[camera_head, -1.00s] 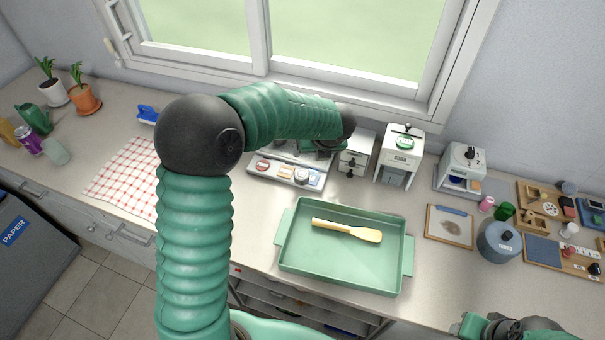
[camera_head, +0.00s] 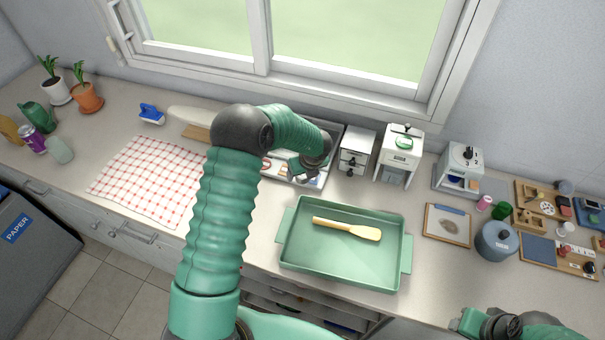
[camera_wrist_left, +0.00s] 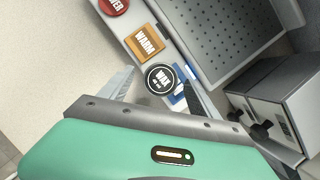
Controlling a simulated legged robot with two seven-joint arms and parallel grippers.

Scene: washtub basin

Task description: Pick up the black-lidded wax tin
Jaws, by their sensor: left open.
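The black-lidded wax tin (camera_wrist_left: 160,79) shows in the left wrist view, its round lid marked WAX, on a light tray (camera_wrist_left: 190,63). My left gripper (camera_wrist_left: 157,92) is open. Its fingers show to either side of the tin in that view, and I cannot tell if they touch it. In the head view my left gripper (camera_head: 303,168) is over the front of the tray, and the tin is hidden there behind the gripper. My right gripper (camera_head: 480,322) is at the bottom right of the head view, and its jaws are unclear.
Beside the tin are an orange block marked WARM (camera_wrist_left: 144,43) and a red round lid (camera_wrist_left: 114,5). A grey box with black knobs (camera_wrist_left: 272,110) stands close right. A green tray (camera_head: 345,267) with a wooden paddle lies in front. A checked cloth (camera_head: 150,180) lies left.

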